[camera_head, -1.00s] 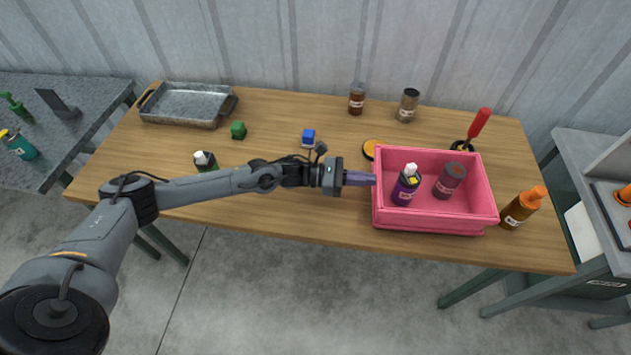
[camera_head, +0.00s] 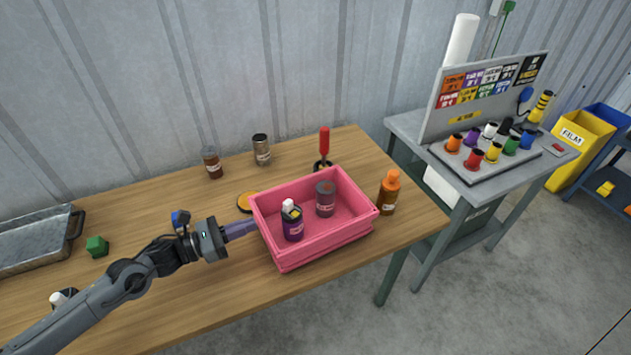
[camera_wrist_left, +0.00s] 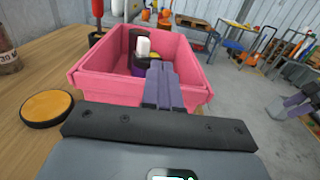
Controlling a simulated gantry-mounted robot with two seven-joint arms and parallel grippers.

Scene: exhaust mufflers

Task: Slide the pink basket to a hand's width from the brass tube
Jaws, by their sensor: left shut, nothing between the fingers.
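The pink basket (camera_head: 325,245) stands on the wooden table towards its right end. It holds a purple bottle with a white cap (camera_head: 292,222) and a grey-and-red can (camera_head: 325,198). My left gripper (camera_head: 250,228) is shut and empty, its fingertips at the basket's left wall; I cannot tell whether they touch. In the left wrist view, the fingers (camera_wrist_left: 163,85) overlap the near wall of the basket (camera_wrist_left: 115,88). I cannot pick out a brass tube. A purple-grey part at the right of the wrist view looks like my right gripper (camera_wrist_left: 295,104); its jaw state is unclear.
An orange bottle (camera_head: 388,193) stands close to the basket's right corner. A yellow disc (camera_head: 247,199) lies by its back left corner. A red-handled tool (camera_head: 324,150) and two cans (camera_head: 212,163) (camera_head: 262,150) stand behind.

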